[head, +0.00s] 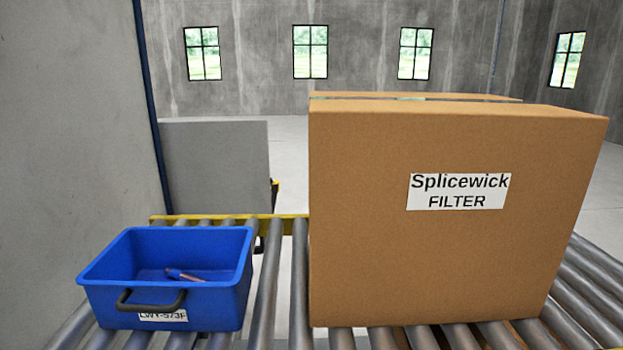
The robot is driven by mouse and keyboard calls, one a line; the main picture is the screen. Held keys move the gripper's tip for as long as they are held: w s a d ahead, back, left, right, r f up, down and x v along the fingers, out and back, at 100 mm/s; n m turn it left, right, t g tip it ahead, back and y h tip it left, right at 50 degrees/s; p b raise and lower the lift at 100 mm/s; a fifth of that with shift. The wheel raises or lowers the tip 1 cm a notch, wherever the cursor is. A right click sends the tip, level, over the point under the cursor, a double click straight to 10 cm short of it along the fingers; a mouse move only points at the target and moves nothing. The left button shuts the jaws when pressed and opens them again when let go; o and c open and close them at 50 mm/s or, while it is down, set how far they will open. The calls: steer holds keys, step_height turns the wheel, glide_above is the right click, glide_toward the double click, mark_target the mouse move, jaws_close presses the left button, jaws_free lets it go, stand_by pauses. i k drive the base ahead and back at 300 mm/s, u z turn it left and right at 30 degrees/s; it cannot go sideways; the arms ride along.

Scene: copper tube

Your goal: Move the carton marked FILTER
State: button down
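A large brown cardboard carton (380,230) stands upright on the roller conveyor (293,285) in the right half of the head view. Its white label reads "Splicewick FILTER" (459,192) and faces me. The carton hides the rollers behind it. My gripper is not in view, so I cannot see where it is relative to the carton.
A blue bin (215,295) with a dark handle stands on the rollers left of the carton, a small copper-coloured piece (186,276) inside. Bare rollers separate them. A yellow rail (290,226) edges the conveyor's far side. A grey panel (215,165) stands beyond.

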mark_target(424, 208)
steer(key=u, duration=0.05)
steer(key=i, duration=1)
steer(key=u, duration=0.05)
